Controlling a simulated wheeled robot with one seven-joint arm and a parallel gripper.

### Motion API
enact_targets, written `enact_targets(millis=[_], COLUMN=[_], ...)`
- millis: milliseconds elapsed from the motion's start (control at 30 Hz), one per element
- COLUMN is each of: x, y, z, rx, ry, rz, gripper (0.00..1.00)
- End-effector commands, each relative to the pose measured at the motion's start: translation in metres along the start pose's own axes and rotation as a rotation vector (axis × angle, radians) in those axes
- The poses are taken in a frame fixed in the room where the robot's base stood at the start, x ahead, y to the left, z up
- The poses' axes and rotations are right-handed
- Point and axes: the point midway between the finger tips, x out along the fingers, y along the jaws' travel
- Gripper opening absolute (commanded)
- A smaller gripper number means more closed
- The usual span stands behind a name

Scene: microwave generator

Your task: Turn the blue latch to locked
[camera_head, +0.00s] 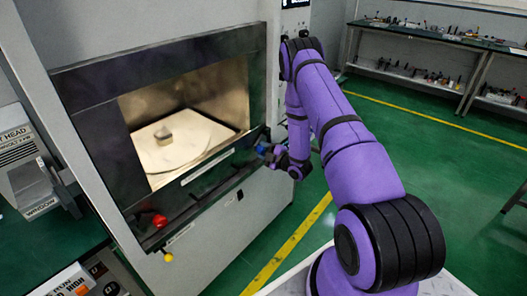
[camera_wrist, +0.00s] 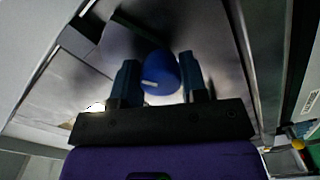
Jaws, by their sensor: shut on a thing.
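The blue latch (camera_head: 262,148) is a round blue knob at the right end of the dark lower rail of the microwave generator's front. My gripper (camera_head: 270,154) reaches it from the right and partly hides it in the head view. In the wrist view the latch (camera_wrist: 160,72) sits between the two fingers of my gripper (camera_wrist: 160,82), with a small pale mark on its face. The gripper is shut on it. I cannot read from these views whether the latch stands at locked.
The open-fronted chamber shows a round plate (camera_head: 175,158) with a small block (camera_head: 163,137) on it. A red knob (camera_head: 159,220) and a yellow knob (camera_head: 168,257) are at the lower left front. A labelled grey unit (camera_head: 28,170) stands left.

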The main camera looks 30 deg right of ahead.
Motion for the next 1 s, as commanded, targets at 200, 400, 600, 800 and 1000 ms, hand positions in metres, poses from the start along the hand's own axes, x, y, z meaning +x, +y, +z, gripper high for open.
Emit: enact_targets(millis=[200,400,600,800,1000], x=[-0.001,0.000,-0.007,-0.038,-0.075], y=[-0.001,-0.001,0.000,-0.001,-0.001], z=[0.000,0.000,0.001,0.001,0.001], rx=[0.001,0.001,0.002,0.002,0.002], ry=[-0.001,-0.001,-0.002,-0.003,-0.003], rz=[-0.002,-0.001,-0.001,-0.002,-0.002], gripper=[0.63,0.66,0.66,0.66,0.66])
